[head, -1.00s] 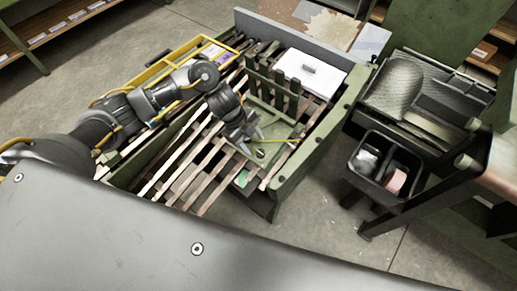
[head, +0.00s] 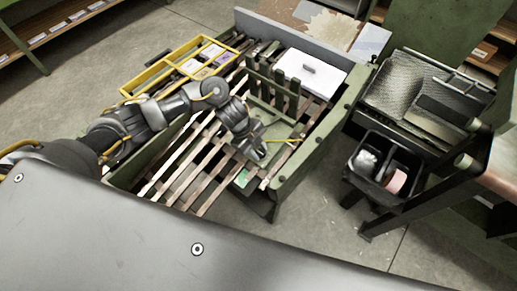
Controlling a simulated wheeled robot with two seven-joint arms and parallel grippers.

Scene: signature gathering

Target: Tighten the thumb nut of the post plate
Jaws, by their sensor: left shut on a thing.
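The post plate (head: 284,128) is a green plate with several upright dark green posts, lying on the slatted bench in the head view. My left gripper (head: 261,154) points down at the plate's near end. It is shut on the thumb nut, which its fingers hide from this view. My right gripper is not in view.
A white box (head: 310,70) with a dark handle sits behind the plate. A yellow divided tray (head: 181,66) stands at the bench's left. A green rail (head: 317,147) edges the bench's right. A black two-part bin (head: 381,170) stands farther right.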

